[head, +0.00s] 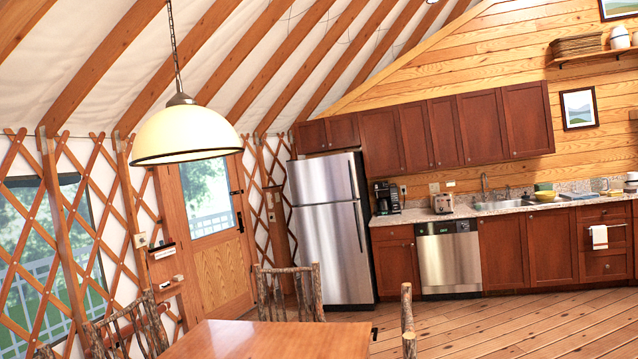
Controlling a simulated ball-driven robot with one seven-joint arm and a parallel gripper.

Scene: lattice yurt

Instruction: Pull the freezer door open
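The refrigerator (335,255) is a tall stainless-steel unit in the middle of the head view, standing across the room against the far wall. Its freezer door (318,182) is the shorter upper door and looks shut. The freezer handle (352,179) is a dark vertical bar along the door's right edge. The longer lower door has its own handle (358,228), also on the right. My gripper is not in view, so its state does not show.
A wooden table (270,340) with rustic chairs (290,292) stands in the foreground, between me and the refrigerator. Open plank floor (500,325) lies to the right, before the dishwasher (448,262) and cabinets. A lamp (185,135) hangs at upper left. A wooden door (222,270) is left of the refrigerator.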

